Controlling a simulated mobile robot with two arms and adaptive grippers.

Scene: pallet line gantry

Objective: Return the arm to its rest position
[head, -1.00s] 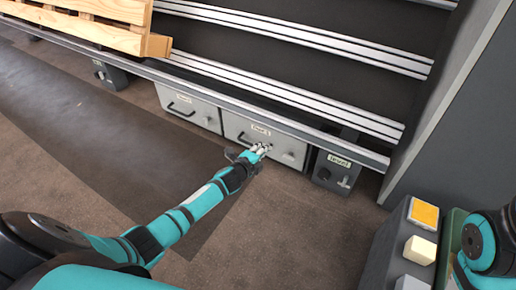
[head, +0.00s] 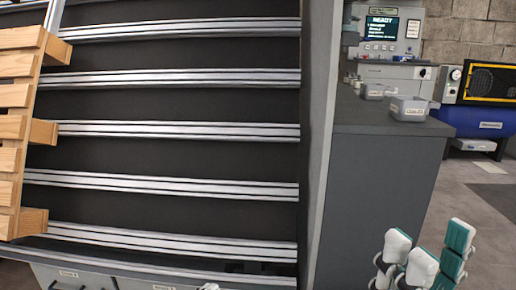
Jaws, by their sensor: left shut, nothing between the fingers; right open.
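My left gripper (head: 210,287) shows only as a small white tip at the bottom edge, in front of the drawer fronts. It is shut with nothing seen in it, and the rest of that arm is out of view. My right gripper (head: 424,258) stands at the lower right with its white and teal fingers pointing up. It is open and empty, in front of the grey cabinet and the floor.
A dark rack (head: 180,105) with silver rails fills the left and middle. A wooden pallet (head: 14,125) leans at the far left. Drawers (head: 70,278) sit along the bottom. A grey counter (head: 385,125) with bins (head: 408,108) stands right, and a blue tank (head: 475,122) lies beyond it.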

